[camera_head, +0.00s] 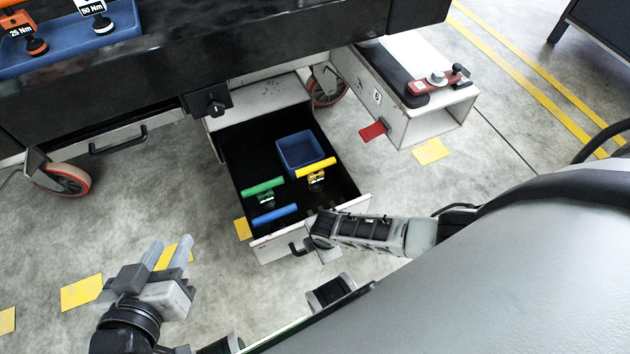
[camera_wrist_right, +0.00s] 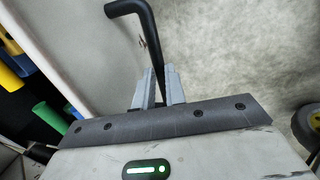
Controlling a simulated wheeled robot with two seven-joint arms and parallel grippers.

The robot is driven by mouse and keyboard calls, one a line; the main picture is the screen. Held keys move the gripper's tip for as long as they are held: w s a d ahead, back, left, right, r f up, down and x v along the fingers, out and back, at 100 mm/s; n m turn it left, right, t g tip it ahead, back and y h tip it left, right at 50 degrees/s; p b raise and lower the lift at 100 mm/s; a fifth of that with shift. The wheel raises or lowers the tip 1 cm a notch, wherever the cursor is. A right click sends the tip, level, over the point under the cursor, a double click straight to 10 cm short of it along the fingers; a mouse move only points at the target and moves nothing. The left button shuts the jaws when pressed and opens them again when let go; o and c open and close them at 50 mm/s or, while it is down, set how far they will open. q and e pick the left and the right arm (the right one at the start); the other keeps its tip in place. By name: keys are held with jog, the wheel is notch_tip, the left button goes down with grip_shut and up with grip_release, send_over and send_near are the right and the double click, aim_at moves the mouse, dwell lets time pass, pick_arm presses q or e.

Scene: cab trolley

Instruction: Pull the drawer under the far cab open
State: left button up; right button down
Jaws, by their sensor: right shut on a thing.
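The drawer (camera_head: 262,250) under the dark trolley body stands pulled out, its front panel toward me. Its black handle (camera_head: 298,249) is on the front panel. In the right wrist view the handle (camera_wrist_right: 134,8) runs down between the fingers of my right gripper (camera_wrist_right: 158,88), which is shut on it. In the head view my right forearm comes from the right to the drawer front, and its fingers are mostly hidden. My left gripper (camera_head: 168,256) is open and empty, low over the floor left of the drawer.
The drawer holds a blue bin (camera_head: 305,153) and tools with green (camera_head: 263,186), yellow (camera_head: 316,167) and blue (camera_head: 274,214) handles. A white box unit (camera_head: 432,128) with a red tab stands at the right. Another black handle (camera_head: 118,142) and a wheel (camera_head: 65,180) are at the left.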

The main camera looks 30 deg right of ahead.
pick_arm(q)
jog(key=shift+s+a+f, duration=0.1)
jog(key=shift+s+f, duration=0.05)
jog(key=shift+s, duration=0.3)
pick_arm(e)
jog(key=shift+s, duration=0.55)
jog(key=c, duration=1.5)
grip_release()
jog(key=shift+o, duration=0.2)
jog(key=shift+r, duration=0.1)
